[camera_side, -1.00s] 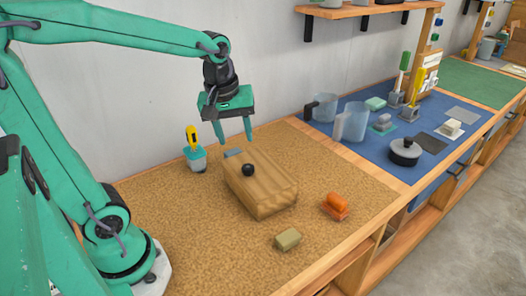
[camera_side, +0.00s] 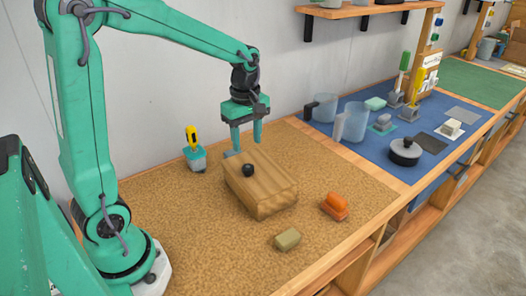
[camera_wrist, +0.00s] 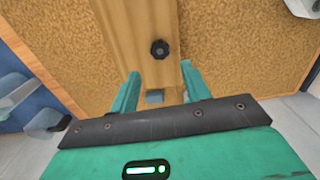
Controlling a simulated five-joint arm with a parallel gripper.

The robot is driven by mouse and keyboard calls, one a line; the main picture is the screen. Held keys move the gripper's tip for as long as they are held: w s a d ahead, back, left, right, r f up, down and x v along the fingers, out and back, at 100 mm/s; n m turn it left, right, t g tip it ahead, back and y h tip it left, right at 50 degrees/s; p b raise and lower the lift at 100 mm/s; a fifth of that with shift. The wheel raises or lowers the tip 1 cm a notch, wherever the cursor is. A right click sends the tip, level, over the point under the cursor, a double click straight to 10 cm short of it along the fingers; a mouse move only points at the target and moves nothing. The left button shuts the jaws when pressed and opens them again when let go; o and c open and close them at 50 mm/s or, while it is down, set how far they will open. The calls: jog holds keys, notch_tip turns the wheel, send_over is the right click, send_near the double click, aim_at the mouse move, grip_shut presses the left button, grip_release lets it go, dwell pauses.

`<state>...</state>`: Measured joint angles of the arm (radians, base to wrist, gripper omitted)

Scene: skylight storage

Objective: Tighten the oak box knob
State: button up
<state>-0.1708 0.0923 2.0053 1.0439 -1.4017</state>
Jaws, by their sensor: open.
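The oak box (camera_side: 262,188) lies on the cork-coloured mat near the middle of the side view. Its black knob (camera_side: 249,170) stands on the top face. In the wrist view the knob (camera_wrist: 159,48) is a dark lobed disc on the oak box (camera_wrist: 124,30), ahead of the fingers. My gripper (camera_side: 246,148) is open and empty, above the back end of the box and behind the knob. In the wrist view my gripper (camera_wrist: 158,84) has its two green fingers apart, with a small grey-blue piece (camera_wrist: 154,96) of the box's end between them.
A teal holder with a yellow-handled screwdriver (camera_side: 192,140) stands left of the box. An orange brush (camera_side: 334,206) and an olive block (camera_side: 287,239) lie in front. Jugs (camera_side: 352,122) and a lidded pot (camera_side: 405,152) stand on the blue mat. The cork mat's left front is clear.

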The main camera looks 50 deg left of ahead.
aim_at(248, 166)
jog(key=shift+f, duration=0.15)
jog(key=shift+f, duration=3.6)
jog(key=shift+f, duration=0.15)
jog(key=c, duration=0.7)
jog(key=m, duration=1.3)
jog(key=shift+m, duration=0.3)
jog(key=o, duration=0.7)
